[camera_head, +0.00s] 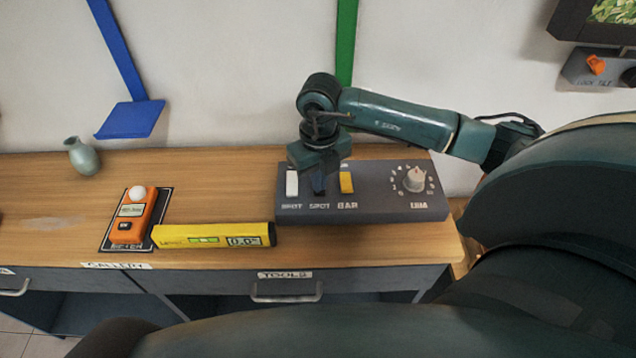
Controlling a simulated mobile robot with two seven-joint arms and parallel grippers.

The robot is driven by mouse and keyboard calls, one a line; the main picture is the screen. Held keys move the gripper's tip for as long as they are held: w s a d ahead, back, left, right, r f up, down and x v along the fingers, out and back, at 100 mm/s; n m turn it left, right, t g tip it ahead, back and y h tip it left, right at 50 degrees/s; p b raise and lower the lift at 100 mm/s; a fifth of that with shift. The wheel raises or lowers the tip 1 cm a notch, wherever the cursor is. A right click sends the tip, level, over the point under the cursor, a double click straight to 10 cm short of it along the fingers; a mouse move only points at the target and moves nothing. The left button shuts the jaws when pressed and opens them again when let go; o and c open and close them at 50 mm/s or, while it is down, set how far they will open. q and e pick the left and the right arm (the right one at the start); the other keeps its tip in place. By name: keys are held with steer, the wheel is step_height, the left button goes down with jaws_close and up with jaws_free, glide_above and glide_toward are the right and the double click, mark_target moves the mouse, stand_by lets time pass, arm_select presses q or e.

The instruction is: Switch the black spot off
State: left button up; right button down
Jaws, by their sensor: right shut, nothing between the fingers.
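A dark grey switch panel (385,206) lies on the wooden desk, below the green strip on the wall. It has a white switch (292,183) at left, a yellow switch (346,182) labelled BAR and a dial (415,180) at right. My right gripper (319,187) is shut and empty, pointing down over the middle switch place labelled SPOT, between the white and yellow switches. It hides most of the black switch there, dark on dark. I cannot tell whether the fingertips touch it or which way it is tipped. My left gripper is not in view.
A yellow level (185,235) lies left of the panel, near an orange meter (133,213) on a black mat. A grey-green vase (82,157) stands at the back left. The desk (225,190) is bare between vase and panel. Drawers are below the front edge.

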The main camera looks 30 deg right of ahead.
steer(key=shift+r, duration=0.15)
steer(key=shift+r+p, duration=0.5)
steer(key=shift+r, duration=0.1)
step_height(320, 180, up, 6)
steer(key=p, duration=0.3)
steer(key=shift+f+p, duration=0.25)
steer(key=shift+p, duration=0.1)
